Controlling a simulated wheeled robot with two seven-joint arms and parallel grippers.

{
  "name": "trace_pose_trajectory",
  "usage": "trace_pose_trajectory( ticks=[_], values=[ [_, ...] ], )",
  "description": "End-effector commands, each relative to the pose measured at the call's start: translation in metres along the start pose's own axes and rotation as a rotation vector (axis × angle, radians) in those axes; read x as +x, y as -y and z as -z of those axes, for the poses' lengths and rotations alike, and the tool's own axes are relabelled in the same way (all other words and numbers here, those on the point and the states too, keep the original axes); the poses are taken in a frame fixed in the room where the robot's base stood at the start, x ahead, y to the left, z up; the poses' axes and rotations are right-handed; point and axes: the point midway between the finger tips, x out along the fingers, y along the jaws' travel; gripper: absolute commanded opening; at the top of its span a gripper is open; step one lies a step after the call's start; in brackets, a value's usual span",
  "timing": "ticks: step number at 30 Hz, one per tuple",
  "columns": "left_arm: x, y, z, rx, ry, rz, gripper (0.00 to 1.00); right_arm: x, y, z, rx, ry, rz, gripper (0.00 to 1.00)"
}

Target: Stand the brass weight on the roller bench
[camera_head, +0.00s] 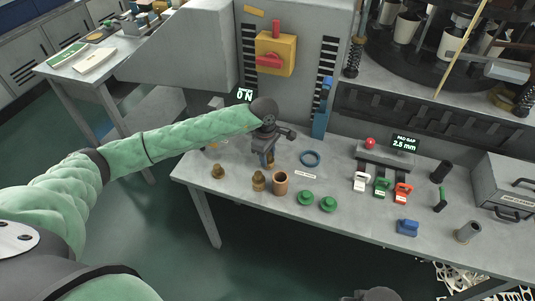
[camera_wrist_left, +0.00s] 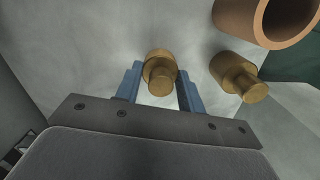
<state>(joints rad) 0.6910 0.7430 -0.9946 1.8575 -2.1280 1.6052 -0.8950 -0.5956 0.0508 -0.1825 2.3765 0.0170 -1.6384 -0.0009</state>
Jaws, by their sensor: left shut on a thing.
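My left gripper (camera_head: 268,162) is low over the grey bench (camera_head: 335,216) in the head view, near its back left part. In the left wrist view its blue fingers (camera_wrist_left: 158,88) are shut on a brass weight (camera_wrist_left: 160,72), a stepped cylinder with a narrower knob. I cannot tell whether the held weight touches the bench. A second brass weight (camera_wrist_left: 238,78) stands beside it, outside the fingers. In the head view, brass weights stand at the left end (camera_head: 217,171) and beside the cup (camera_head: 258,181).
A copper-coloured cup (camera_head: 280,184) stands close to the gripper. A grey panel with a yellow box (camera_head: 275,53) rises behind.

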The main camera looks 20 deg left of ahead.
Motion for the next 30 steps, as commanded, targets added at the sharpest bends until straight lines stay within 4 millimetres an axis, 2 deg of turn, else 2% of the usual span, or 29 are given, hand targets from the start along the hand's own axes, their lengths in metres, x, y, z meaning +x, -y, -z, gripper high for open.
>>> trace_pose_trajectory(
  ticks=[14, 15, 18, 30],
  values=[
    [0.0041, -0.0002, 0.0004, 0.0, 0.0, -0.001, 0.11, -0.0003, 0.0015, 0.0004, -0.001, -0.006, 0.003, 0.36],
    [0.0038, -0.0001, 0.0003, 0.0, 0.0, -0.001, 0.43, -0.002, 0.0018, 0.0006, -0.001, -0.007, 0.004, 0.36],
    [0.0036, 0.0, 0.0003, 0.0, 0.0, 0.0, 0.61, -0.0017, 0.002, 0.0006, -0.001, -0.006, 0.004, 0.36],
    [-0.0005, 0.0001, -0.0001, 0.0, 0.0, 0.0, 0.61, -0.0045, 0.0021, 0.0018, 0.0, -0.009, 0.003, 0.36]
  ],
)
